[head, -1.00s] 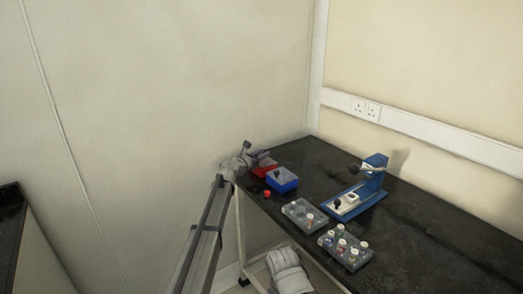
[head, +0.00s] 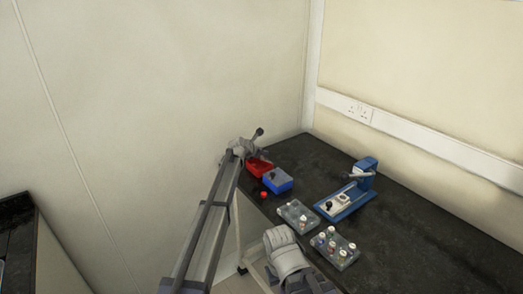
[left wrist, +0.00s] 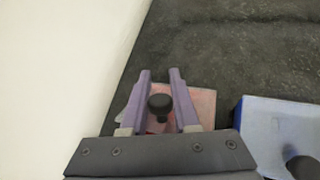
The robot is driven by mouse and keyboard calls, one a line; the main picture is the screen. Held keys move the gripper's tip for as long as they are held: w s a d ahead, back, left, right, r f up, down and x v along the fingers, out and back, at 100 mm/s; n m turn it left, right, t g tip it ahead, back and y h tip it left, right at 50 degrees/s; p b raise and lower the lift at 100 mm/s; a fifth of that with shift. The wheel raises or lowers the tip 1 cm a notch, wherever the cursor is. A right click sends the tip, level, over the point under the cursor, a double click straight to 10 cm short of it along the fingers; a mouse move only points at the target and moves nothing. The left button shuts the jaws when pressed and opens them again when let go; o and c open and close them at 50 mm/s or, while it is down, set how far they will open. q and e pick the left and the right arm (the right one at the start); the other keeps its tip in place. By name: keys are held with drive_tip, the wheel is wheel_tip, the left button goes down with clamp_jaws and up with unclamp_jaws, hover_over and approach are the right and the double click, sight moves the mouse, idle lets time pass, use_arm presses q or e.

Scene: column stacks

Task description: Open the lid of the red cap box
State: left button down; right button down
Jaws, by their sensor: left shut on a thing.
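The red cap box (head: 262,168) stands at the far left corner of the black table, left of a blue box. My left gripper (head: 253,157) is over it and partly hides it in the head view. In the left wrist view, the gripper (left wrist: 160,100) is shut on the black knob (left wrist: 160,107) of the pale red lid (left wrist: 206,103). The fingers stand on either side of the knob. I cannot tell whether the lid is still seated on the box or raised.
The blue box (head: 278,180) is close on the right; it also shows in the left wrist view (left wrist: 275,130). A small red cap (head: 264,194) lies in front. Two grey racks (head: 291,221) (head: 345,262) with vials and a blue device (head: 362,190) stand further right. A wall is behind.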

use_arm(q)
drive_tip(key=c, duration=0.7)
unclamp_jaws()
drive_tip(key=p+v, duration=0.4)
drive_tip(key=v, duration=0.3)
drive_tip(key=shift+s+a+r, duration=0.15)
drive_tip(key=shift+s+r, duration=0.05)
drive_tip(key=shift+s, duration=0.15)
